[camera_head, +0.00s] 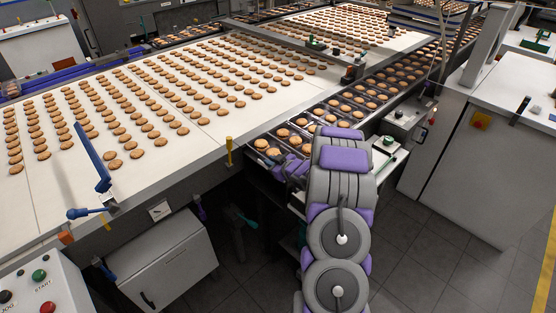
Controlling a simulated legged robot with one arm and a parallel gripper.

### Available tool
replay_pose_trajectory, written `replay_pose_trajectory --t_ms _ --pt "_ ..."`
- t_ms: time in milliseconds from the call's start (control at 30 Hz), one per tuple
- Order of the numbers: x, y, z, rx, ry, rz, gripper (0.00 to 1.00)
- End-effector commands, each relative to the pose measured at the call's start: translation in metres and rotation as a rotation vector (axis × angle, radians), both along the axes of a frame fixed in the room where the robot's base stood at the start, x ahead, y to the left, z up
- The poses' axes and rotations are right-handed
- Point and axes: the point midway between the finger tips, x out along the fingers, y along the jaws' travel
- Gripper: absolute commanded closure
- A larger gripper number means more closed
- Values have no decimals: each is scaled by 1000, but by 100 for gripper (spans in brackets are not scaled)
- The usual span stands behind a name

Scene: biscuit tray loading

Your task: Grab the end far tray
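A row of dark trays filled with round golden biscuits runs diagonally along a narrow conveyor from the lower middle to the upper right. The tray at the near end (253,152) lies at the conveyor's lower edge, with several biscuits showing in it. Trays farther along (375,97) continue in line toward the back right. My gripper (283,168), with purple parts, is low at the near end tray's front right side. My own grey and purple arm hides most of it and part of the tray. I cannot tell whether it touches the tray or how its fingers stand.
A wide white belt (60,180) with rows of biscuits fills the left. A yellow post (229,152) and a blue-handled lever (97,165) rise at its edge. A grey cabinet (165,262) stands below. A large machine cabinet (475,160) is at right, with open tiled floor (430,260) before it.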

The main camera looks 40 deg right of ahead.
Motion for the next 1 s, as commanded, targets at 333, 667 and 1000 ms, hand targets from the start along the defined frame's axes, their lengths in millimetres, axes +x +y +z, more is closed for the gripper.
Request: replay_pose_trajectory --t_ms 333,667,1000 --pt "-1 -3 -1 3 0 2 100" --pt "-1 -3 -2 5 2 1 100" --pt "-2 -2 22 3 1 0 100"
